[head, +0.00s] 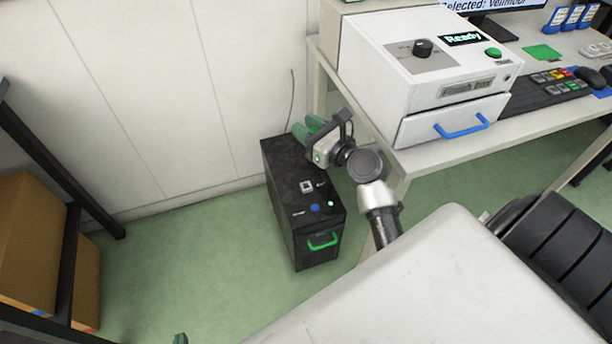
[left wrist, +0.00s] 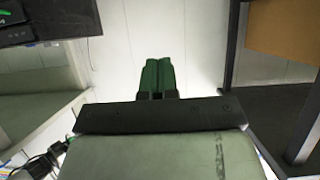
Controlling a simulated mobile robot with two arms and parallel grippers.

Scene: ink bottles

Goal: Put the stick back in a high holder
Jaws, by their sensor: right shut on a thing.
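My right gripper (head: 309,128) has green fingers and hangs over the back part of a black box on the floor. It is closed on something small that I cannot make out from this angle. No stick can be clearly seen, and no high holder can be clearly identified. My left gripper (head: 180,338) shows only as a green tip at the bottom edge of the head view. In the left wrist view its green fingers (left wrist: 159,76) lie side by side, shut, with nothing visible between them.
The black box (head: 292,226) has a small square socket, lights and a green handle. A white machine (head: 385,75) reading "Ready" stands on the desk, with a keyboard (head: 545,88) and blue-white items (head: 570,17) beyond. A shelf with cardboard boxes (head: 75,260) is at left. Green floor is clear between.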

